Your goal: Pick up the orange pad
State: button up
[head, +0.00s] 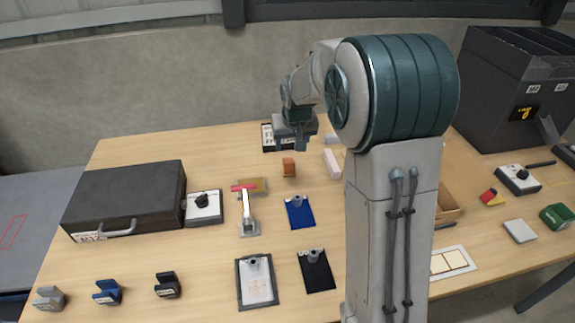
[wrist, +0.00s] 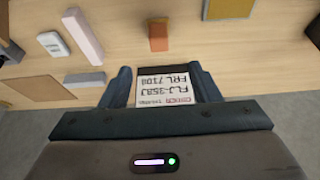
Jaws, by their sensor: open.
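The orange pad (head: 288,167) stands as a small block on the wooden table, near its back middle. In the wrist view the orange pad (wrist: 158,37) is above and beyond the fingertips, apart from them. My gripper (head: 297,146) is above the back of the table, just behind the pad in the head view. In the wrist view my gripper (wrist: 164,75) has its two fingers spread, with nothing held between them. A dark box with a white printed label (wrist: 165,91) shows below the gap between the fingers.
The labelled box (head: 267,139) sits at the table's back edge. A pale pink bar (head: 332,163) lies right of the pad. A toggle clamp with a red handle (head: 247,208) and a blue clipboard (head: 299,212) are in front. A black case (head: 128,199) lies at left.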

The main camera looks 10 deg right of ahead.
aim_at(289, 161)
jog(key=p+x, duration=0.2)
jog(key=x, duration=1.2)
jog(key=shift+w+d, duration=0.1)
jog(key=shift+w, duration=0.15)
jog(key=c, duration=1.2)
